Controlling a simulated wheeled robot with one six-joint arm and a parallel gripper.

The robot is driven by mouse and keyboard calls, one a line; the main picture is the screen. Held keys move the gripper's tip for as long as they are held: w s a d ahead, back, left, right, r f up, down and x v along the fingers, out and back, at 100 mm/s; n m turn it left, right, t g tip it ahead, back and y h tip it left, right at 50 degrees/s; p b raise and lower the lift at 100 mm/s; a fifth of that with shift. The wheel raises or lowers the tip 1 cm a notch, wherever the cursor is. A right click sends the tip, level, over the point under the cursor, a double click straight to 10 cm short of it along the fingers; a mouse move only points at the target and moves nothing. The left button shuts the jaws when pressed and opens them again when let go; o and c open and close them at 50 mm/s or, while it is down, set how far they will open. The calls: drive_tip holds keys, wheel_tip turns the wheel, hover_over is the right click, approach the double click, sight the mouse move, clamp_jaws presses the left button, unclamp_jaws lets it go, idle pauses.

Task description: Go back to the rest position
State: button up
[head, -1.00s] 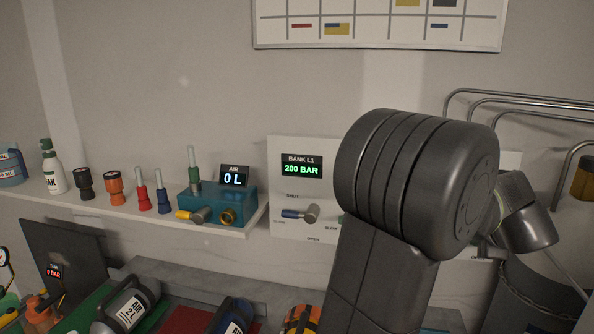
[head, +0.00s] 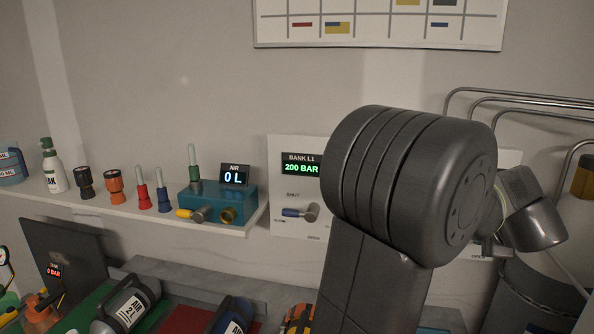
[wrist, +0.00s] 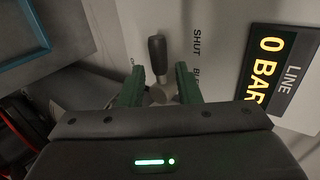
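In the wrist view my gripper (wrist: 160,82) has two green fingers standing apart with a gap between them. A black-handled valve lever (wrist: 157,55) shows beyond and between the fingertips on a white panel (wrist: 205,18) marked SHUT. Its grey hub appears between the fingers; I cannot tell whether they touch it. A LINE display (wrist: 276,72) reading 0 BAR is to the right. In the head view my large dark arm links cover the middle right, and my gripper's fingers are hidden.
In the head view the BANK L1 display (head: 301,164) reads 200 BAR, above a blue-handled lever (head: 300,212). A shelf (head: 110,208) on the left holds torches, a bottle and a teal AIR unit (head: 228,200). Cylinders (head: 130,308) lie below. Metal pipes (head: 520,103) are at right.

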drive_tip(key=p+x, duration=0.1)
drive_tip(key=x, duration=0.4)
drive_tip(key=shift+w+f, duration=0.2)
drive_tip(key=shift+f, duration=0.15)
drive_tip(key=shift+s+f+n+h+b, duration=0.1)
drive_tip(key=shift+s+n+h+b, duration=0.05)
drive_tip(key=shift+n+h+b, duration=0.2)
drive_tip(key=shift+f, duration=0.1)
